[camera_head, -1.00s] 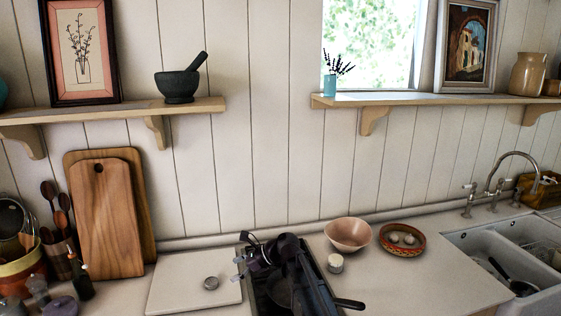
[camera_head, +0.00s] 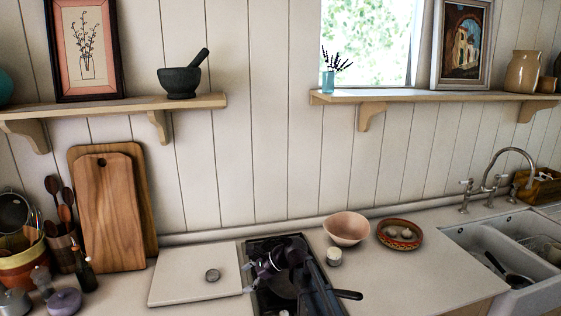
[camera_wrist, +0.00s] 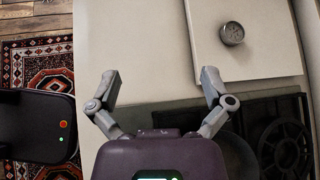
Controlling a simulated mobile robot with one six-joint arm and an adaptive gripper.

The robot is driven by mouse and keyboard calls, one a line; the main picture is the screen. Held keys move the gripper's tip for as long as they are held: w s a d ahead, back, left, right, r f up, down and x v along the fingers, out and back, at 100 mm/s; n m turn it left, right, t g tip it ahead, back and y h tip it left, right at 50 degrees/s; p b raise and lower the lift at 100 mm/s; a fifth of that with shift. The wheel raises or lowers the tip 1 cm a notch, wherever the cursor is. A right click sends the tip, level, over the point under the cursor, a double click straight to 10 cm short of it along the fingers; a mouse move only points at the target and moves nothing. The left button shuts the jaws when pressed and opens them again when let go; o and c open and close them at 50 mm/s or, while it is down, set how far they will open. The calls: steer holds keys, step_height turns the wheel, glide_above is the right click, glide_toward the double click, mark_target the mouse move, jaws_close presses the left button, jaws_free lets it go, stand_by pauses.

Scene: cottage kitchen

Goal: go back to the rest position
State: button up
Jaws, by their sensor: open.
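My gripper (camera_head: 247,279) is over the left edge of the dark stove, with nothing between its fingers. In the wrist view my gripper (camera_wrist: 160,75) has its two fingers spread wide apart over the pale worktop. My arm covers part of the stove (camera_head: 258,246). A pan with a dark handle (camera_head: 348,294) sits on the stove, partly hidden behind my arm.
The front right worktop is clear.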

steer(key=s+d+f+n+h+b, duration=0.1)
steer(key=s+d+f+n, duration=0.1)
steer(key=d+f, duration=0.1)
steer(key=s+d+f+n+h+b, duration=0.2)
steer(key=d+f+n, duration=0.1)
steer(key=d, duration=0.3)
steer(key=s+d+f+n+h+b, duration=0.1)
steer(key=s+d+f+n+h, duration=0.1)
steer(key=s+d+f, duration=0.1)
steer(key=shift+s+d+f, duration=0.1)
steer(key=shift+d+f, duration=0.5)
steer(key=shift+d, duration=0.15)
steer(key=s+d+f+n+h+b, duration=0.2)
steer(key=s+d+f+n, duration=0.1)
steer(key=d, duration=0.4)
steer(key=s+d+f+n+h+b, duration=0.2)
steer(key=s+d+f+n+h, duration=0.1)
steer(key=s+d+n, duration=0.2)
steer(key=shift+s+d+h, duration=0.3)
steer(key=shift+s+d, duration=0.1)
steer(key=shift+d, duration=0.8)
